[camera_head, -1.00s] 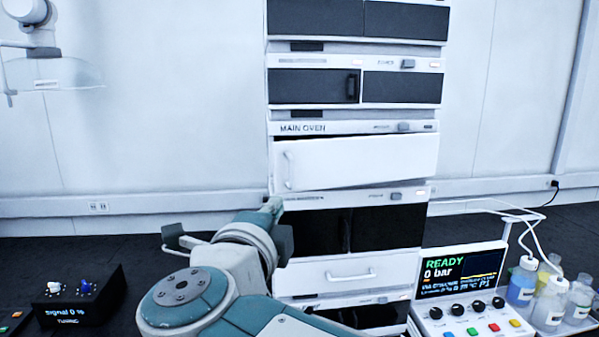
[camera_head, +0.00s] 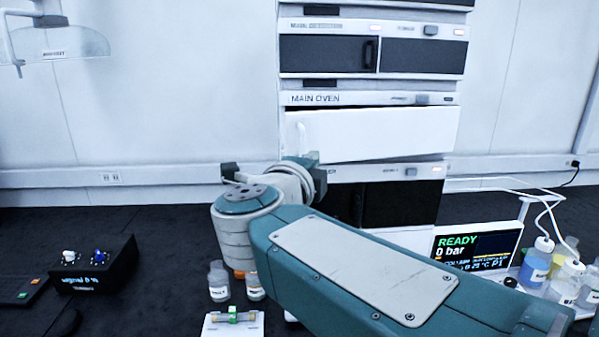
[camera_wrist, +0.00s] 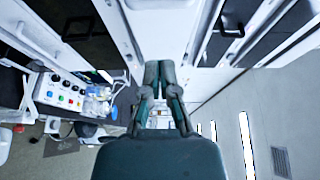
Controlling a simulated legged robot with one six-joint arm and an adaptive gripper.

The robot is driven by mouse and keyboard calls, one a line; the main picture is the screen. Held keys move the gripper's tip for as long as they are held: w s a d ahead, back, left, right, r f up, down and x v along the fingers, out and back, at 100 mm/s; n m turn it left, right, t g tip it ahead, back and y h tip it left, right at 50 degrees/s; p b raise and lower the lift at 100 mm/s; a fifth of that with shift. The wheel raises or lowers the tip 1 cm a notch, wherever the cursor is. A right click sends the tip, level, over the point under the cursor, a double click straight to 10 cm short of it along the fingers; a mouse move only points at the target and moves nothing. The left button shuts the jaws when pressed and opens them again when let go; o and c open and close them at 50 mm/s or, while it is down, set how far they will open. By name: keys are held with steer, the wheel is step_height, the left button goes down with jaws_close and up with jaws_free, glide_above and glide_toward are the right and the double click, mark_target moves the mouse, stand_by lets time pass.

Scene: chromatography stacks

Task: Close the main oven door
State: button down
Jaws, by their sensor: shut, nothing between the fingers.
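The main oven (camera_head: 315,98) is a module in the tall stack. Its white door (camera_head: 385,135) sits skewed to the frame and looks slightly ajar, with a pale handle at its left side. My gripper (camera_head: 312,157) is at the door's lower left corner in the head view, largely hidden by my own wrist; I cannot tell whether it touches the door. In the wrist view my gripper (camera_wrist: 164,68) is shut and empty, its fingertips together in front of a white surface that may be the door.
Dark-fronted modules stand above and below the oven. A control box with a READY screen (camera_head: 476,248) and bottles (camera_head: 535,262) stand at the right. A black signal box (camera_head: 95,265), small bottles (camera_head: 219,282) and a white tray (camera_head: 215,328) are at the left and front.

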mark_target(291, 142)
steer(key=shift+w+a+f, duration=0.1)
steer(key=shift+w+a, duration=0.05)
steer(key=shift+w, duration=0.7)
steer(key=shift+w+a+r, duration=0.1)
steer(key=shift+w+a, duration=0.1)
steer(key=shift+w, duration=0.7)
steer(key=shift+w+a+f, duration=0.1)
steer(key=shift+w+a, duration=0.05)
steer(key=shift+w, duration=0.7)
steer(key=w, duration=0.3)
steer(key=w+a, duration=0.1)
steer(key=w, duration=0.2)
steer(key=shift+w+a, duration=0.1)
steer(key=shift+a, duration=0.1)
steer(key=shift+w+a, duration=0.15)
steer(key=shift+w, duration=0.15)
